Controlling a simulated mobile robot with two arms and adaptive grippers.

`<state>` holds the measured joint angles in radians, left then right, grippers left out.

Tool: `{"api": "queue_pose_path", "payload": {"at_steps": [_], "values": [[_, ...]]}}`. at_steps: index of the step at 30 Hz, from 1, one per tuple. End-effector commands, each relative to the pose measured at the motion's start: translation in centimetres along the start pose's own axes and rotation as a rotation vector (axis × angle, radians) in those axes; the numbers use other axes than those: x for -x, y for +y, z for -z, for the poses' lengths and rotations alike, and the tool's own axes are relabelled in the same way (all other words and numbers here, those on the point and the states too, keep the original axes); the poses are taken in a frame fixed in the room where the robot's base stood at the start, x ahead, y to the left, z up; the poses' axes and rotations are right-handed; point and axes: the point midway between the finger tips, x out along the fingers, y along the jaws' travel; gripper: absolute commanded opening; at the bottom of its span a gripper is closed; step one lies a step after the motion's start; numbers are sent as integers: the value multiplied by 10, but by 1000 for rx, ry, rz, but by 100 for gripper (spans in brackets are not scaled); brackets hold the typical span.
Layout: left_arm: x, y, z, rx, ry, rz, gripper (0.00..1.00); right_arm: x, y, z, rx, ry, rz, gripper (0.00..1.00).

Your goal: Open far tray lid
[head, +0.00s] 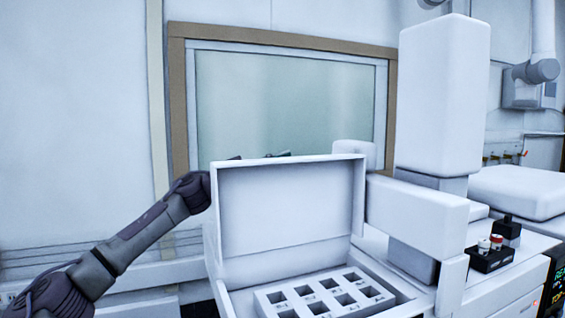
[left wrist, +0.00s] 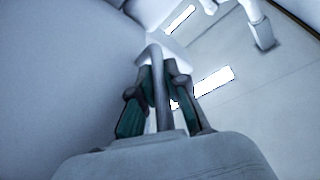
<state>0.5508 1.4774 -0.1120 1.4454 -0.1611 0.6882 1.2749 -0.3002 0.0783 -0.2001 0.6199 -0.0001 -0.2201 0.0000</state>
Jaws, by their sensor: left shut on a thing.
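The white tray lid (head: 290,206) stands raised, roughly upright, at the back of the white tray (head: 407,294) in the head view. Inside the open tray, a white insert (head: 325,297) shows several square wells. My left arm reaches in from the left and passes behind the lid. Most of my left gripper is hidden there; only dark bits show above the lid's top edge. In the left wrist view, my left gripper (left wrist: 157,72) has its fingers close together on a pale part of the lid; the exact contact is hard to make out. My right gripper is not in view.
A tall white tower (head: 443,95) with a horizontal white arm (head: 417,212) stands right of the lid, close to it. A black holder (head: 490,259) with capped vials sits further right. A framed window (head: 290,105) is behind. The space above the lid is clear.

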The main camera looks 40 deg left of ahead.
Motion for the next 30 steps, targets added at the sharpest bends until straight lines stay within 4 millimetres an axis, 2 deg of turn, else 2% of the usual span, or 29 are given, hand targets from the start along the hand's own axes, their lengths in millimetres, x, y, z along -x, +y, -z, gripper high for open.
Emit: {"api": "queue_pose_path", "payload": {"at_steps": [4, 5, 6, 20, 30], "values": [[0, 1, -1, 1, -1, -3, 0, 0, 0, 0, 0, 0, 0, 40], [0, 1, -1, 1, -1, -3, 19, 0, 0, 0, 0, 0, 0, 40], [0, 1, -1, 1, -1, -3, 25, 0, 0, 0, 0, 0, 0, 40], [1, 2, -1, 2, 1, -5, 25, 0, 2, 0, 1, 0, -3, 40], [20, 3, -3, 4, -1, -6, 25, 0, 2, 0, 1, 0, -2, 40]]}}
